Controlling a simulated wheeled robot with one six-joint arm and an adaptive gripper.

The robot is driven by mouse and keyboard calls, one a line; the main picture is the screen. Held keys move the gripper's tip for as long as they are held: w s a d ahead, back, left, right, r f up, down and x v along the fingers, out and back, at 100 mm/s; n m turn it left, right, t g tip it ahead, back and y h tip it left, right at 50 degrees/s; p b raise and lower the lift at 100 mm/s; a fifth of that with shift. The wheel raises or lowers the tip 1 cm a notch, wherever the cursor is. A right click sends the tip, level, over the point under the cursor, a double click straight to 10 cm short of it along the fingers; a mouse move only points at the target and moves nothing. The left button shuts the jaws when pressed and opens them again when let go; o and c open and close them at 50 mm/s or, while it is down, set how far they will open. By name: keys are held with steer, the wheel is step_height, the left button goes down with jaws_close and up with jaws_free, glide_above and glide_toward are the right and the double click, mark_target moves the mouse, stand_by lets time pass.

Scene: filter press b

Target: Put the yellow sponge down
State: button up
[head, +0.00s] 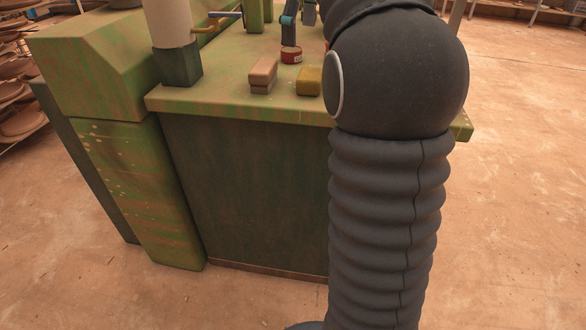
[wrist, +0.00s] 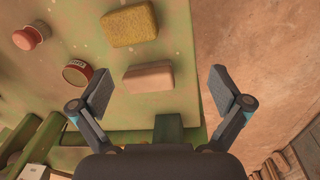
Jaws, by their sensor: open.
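The yellow sponge (head: 309,81) lies on the green machine's top near its front edge, partly hidden by my arm in the head view. In the wrist view the yellow sponge (wrist: 130,25) is whole, at the top, beyond my fingertips and apart from them. My gripper (wrist: 160,88) is open with nothing held, its two fingers spread wide. A pinkish block (wrist: 148,77) appears between the fingers in the picture; I cannot tell how far below them it is.
The pinkish block (head: 263,75) is left of the sponge on the green top (head: 215,97). A red tin (head: 291,55) stands behind them. A red-knobbed item (wrist: 30,37) is left in the wrist view. A pale column (head: 168,22) rises at left. Open floor lies right.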

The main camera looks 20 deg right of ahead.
steer(key=s+a+f+m+t, duration=0.2)
steer(key=s+a+f+m, duration=0.2)
steer(key=s+f, duration=0.7)
steer(key=s+a+f+m+t, duration=0.2)
steer(key=s+a+f+m, duration=0.2)
steer(key=s+a+f, duration=0.4)
steer(key=s+f, duration=0.4)
steer(key=s, duration=0.1)
steer(key=shift+m, duration=0.4)
steer(key=shift+s+a, duration=0.1)
steer(key=shift+c, duration=0.3)
